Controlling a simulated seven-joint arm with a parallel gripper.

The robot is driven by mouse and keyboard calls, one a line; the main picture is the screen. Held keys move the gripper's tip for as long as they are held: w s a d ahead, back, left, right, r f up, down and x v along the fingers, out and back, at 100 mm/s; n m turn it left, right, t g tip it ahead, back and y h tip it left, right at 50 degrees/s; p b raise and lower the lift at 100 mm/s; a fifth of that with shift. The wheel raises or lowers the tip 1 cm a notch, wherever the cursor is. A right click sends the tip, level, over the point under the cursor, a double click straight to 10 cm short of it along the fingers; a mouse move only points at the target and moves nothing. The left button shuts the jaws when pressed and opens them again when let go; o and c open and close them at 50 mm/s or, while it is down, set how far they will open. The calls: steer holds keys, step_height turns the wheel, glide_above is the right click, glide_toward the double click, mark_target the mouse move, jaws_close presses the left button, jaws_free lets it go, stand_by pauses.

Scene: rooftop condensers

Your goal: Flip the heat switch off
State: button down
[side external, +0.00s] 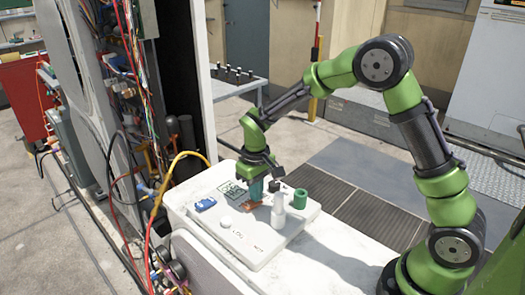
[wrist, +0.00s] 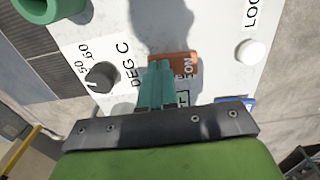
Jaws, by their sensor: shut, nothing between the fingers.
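The heat switch appears to be the orange rocker (wrist: 184,57) marked "ON" on the white control panel (wrist: 215,22); in the side view its orange part (side external: 251,207) shows just under my fingers. My gripper (wrist: 160,66) is shut and empty, its teal fingertips over the left part of the orange switch. In the side view my gripper (side external: 254,198) points down at the panel (side external: 262,252). Whether the tips touch the switch I cannot tell. The fingers hide part of the switch and its lettering.
A black knob (wrist: 100,76) marked "DEG C" sits left of the fingers. A white button (wrist: 250,52) is to the right. A blue part (side external: 205,204), a white bottle-shaped object (side external: 278,212) and a green cylinder (side external: 300,199) stand on the panel. A yellow cable (side external: 177,161) runs behind.

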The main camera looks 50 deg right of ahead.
steer(key=shift+r, duration=0.1)
step_height(320, 180, up, 7)
stand_by(0.7)
steer(key=s+r+m+t+y, duration=0.1)
steer(key=s+r+m+t, duration=0.1)
steer(key=s+r, duration=0.4)
steer(key=s+r+m+t+y, duration=0.1)
steer(key=s+r+t, duration=0.4)
steer(key=s, duration=0.9)
steer(key=shift+d+r+m, duration=0.2)
steer(key=shift+r+m, duration=0.3)
steer(key=shift+r, duration=0.05)
